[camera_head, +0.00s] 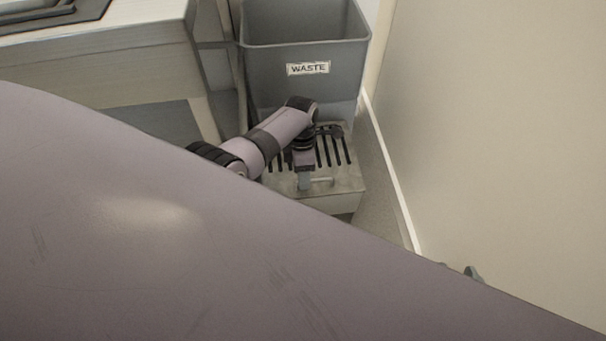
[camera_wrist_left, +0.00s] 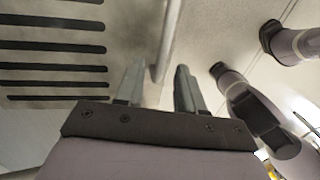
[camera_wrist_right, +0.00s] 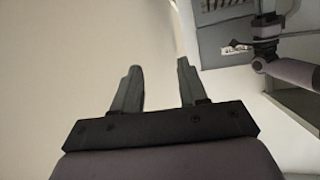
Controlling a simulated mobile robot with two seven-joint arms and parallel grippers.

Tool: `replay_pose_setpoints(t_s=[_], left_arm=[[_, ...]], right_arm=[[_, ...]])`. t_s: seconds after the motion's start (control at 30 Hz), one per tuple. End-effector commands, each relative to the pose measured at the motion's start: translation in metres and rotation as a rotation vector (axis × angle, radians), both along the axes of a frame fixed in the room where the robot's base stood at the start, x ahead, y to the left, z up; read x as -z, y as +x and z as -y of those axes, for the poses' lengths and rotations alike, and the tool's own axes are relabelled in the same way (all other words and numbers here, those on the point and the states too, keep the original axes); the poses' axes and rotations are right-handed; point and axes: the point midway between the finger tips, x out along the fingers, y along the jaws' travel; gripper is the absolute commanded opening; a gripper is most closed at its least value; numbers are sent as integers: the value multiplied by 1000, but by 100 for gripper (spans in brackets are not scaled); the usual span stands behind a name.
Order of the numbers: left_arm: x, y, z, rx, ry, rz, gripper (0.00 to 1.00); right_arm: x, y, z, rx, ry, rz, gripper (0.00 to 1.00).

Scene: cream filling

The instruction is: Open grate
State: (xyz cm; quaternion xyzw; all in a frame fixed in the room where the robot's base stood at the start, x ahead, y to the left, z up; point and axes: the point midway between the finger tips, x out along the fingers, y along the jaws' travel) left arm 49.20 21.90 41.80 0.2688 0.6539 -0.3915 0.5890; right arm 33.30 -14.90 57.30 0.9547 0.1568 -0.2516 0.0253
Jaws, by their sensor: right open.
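The grate (camera_head: 352,178) is a metal plate with dark slots and a thin bar handle (camera_head: 322,181) near its front edge. Its slots also fill the upper left of the left wrist view (camera_wrist_left: 55,58). My left gripper (camera_head: 304,183) points down at the handle. In the left wrist view, its two fingers (camera_wrist_left: 158,70) are apart, with the handle bar between their tips; contact cannot be told. My right gripper (camera_wrist_right: 157,68) is open and empty, over a plain pale area. Only a fingertip of it shows in the head view (camera_head: 473,273).
A grey bin labelled WASTE (camera_head: 307,45) stands directly behind the grate. A pale wall (camera_head: 500,130) rises close on the right. A white counter (camera_head: 90,40) is at the upper left. My own purple body covers the lower head view.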

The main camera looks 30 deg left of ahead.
Motion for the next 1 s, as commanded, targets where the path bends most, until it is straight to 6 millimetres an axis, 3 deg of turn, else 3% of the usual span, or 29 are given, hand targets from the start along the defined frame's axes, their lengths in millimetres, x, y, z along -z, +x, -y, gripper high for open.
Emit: replay_pose_setpoints(t_s=[0.13, 0.23, 0.27, 0.63, 1.0], left_arm=[[0, 0, 0, 0, 0, 0, 38], [0, 0, 0, 1, 0, 0, 6], [0, 0, 0, 1, 0, 0, 0], [-10, 2, -1, 0, -1, -1, 0], [-64, 25, -17, 0, 5, 9, 0]], right_arm=[[-3, 1, 0, 0, 1, 7, 43], [-3, 1, 0, 0, 1, 7, 43], [-3, 1, 0, 1, 1, 7, 43], [-1, -1, 4, 8, -4, -9, 43], [5, -11, 22, 50, -13, -69, 43]])
